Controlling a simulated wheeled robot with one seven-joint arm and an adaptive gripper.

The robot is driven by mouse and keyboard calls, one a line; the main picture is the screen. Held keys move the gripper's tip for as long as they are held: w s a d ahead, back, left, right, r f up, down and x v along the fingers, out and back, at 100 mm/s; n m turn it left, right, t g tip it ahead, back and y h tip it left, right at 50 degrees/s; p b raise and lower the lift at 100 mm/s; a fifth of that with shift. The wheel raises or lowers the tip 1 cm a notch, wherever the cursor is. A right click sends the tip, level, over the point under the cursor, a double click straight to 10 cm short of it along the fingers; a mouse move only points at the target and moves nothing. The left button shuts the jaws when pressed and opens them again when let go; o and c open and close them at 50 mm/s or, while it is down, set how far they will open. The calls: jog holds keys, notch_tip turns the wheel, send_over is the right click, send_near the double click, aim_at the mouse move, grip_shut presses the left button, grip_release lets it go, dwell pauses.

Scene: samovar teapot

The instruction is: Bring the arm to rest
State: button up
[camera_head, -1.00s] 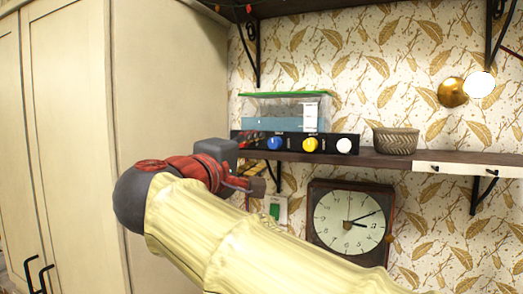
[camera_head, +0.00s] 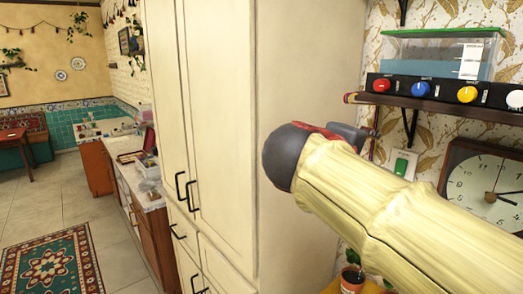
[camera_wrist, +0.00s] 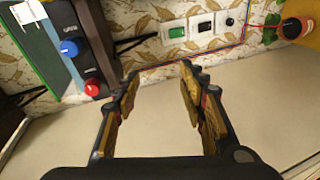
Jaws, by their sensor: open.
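My gripper (camera_wrist: 160,95) shows in the wrist view with its two fingers apart and nothing between them. Past the fingertips is the patterned wall, with a cream surface below it. In the head view my arm, in a pale yellow sleeve, reaches in from the lower right and ends beside the tall cream cabinet (camera_head: 215,120).
A clock (camera_head: 485,190) hangs below. A potted plant (camera_head: 352,278) stands low. Open tiled floor (camera_head: 120,250) lies left of the cabinet.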

jog(key=s+a+f+g+y, duration=0.1)
jog(key=s+f+y, duration=0.15)
jog(key=f, duration=0.45)
jog(key=s+a+f+m+g+y, duration=0.1)
jog(key=s+f+g+y, duration=0.15)
jog(key=f, duration=0.55)
jog(key=s+a+f+y, duration=0.1)
jog(key=s+a+f, duration=0.1)
jog(key=s+f, duration=0.35)
jog(key=s+f+m+g+y, duration=0.2)
jog(key=s+f+m+y, duration=0.2)
jog(key=s+f, duration=0.8)
jog(key=shift+s+f+m+y, duration=0.3)
jog(key=shift+f+m, duration=0.65)
jog(key=shift+m, duration=0.25)
